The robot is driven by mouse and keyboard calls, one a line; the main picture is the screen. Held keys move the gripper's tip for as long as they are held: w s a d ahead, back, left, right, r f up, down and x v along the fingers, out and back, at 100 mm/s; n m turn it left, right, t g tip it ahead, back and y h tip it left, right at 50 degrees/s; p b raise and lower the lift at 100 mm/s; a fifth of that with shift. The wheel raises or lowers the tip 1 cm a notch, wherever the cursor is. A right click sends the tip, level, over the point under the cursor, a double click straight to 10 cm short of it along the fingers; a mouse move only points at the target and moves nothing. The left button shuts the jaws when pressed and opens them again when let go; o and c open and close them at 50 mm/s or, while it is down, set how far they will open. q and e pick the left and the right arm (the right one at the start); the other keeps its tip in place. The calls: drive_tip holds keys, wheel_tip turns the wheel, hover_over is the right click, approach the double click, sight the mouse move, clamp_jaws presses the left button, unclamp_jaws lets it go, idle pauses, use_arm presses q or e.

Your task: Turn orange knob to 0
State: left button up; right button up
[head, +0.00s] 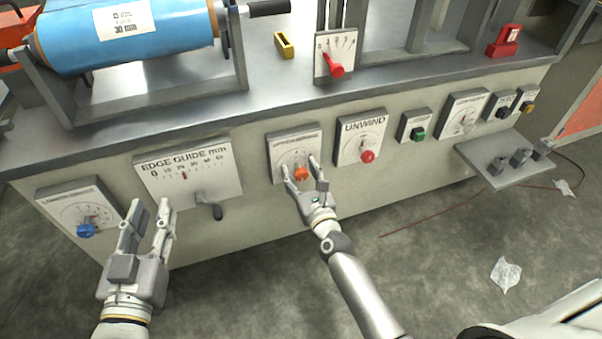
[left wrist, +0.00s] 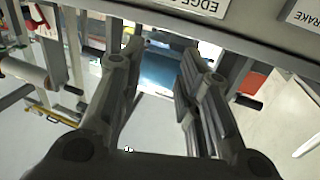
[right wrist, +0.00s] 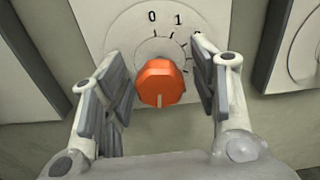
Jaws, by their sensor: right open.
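The orange knob (head: 301,174) sits on a white dial plate (head: 285,142) on the machine's front panel. In the right wrist view the orange knob (right wrist: 161,84) is centred, with a pale mark at its lower edge. My left gripper (head: 151,208) is open and empty before the panel, below the edge guide plate.
The edge guide plate (head: 188,172) with a dark crank is left of the knob. The unwind dial (head: 361,138) with a red knob is right of it. A blue knob (head: 86,230) is at far left. A shelf (head: 505,160) juts out at right.

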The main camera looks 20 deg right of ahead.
drive_tip(key=c, duration=1)
